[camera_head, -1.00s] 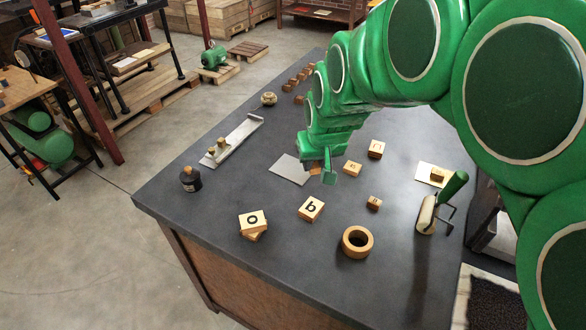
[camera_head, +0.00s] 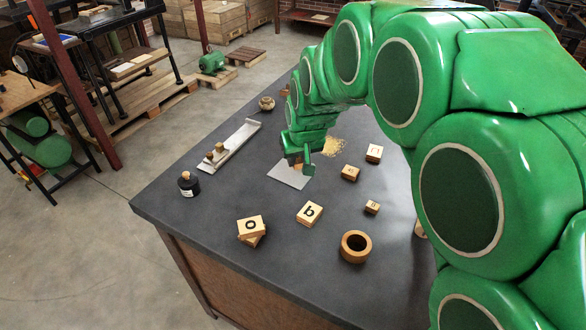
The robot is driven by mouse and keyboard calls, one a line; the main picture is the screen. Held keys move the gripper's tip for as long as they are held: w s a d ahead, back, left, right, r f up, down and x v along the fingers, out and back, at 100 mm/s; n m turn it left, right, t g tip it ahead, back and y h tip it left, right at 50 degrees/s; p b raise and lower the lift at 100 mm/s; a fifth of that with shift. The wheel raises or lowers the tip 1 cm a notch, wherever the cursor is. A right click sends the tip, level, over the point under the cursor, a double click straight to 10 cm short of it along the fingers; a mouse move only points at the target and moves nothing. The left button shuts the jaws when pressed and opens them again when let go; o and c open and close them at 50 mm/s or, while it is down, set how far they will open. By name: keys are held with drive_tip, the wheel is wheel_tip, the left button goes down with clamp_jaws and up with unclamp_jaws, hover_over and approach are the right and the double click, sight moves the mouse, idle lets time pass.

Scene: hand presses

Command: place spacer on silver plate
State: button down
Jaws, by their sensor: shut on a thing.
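The silver plate (camera_head: 284,179) is a flat grey square on the dark table, left of centre. My gripper (camera_head: 299,162) is over the plate's far right part, pointing down. It is shut on a small orange-brown wooden piece, the spacer (camera_head: 297,167), which shows only in part between the fingers. I cannot tell whether its underside touches the plate. My arm hides part of the table behind it.
Letter blocks (camera_head: 309,213) and a stacked pair marked o (camera_head: 252,226) stand nearer. A wooden ring (camera_head: 356,246), a dark bottle (camera_head: 189,184) and a long metal tray (camera_head: 231,147) surround the plate. A yellowish patch (camera_head: 334,147) lies to the right.

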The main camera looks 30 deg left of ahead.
hover_over(292, 174)
drive_tip(key=s, duration=0.1)
drive_tip(key=shift+d+f, duration=0.2)
drive_tip(key=shift+f, duration=1.45)
drive_tip(key=shift+d+f, duration=0.2)
drive_tip(key=shift+f, duration=2.85)
drive_tip(key=shift+f, duration=0.1)
drive_tip(key=c, duration=0.9)
unclamp_jaws()
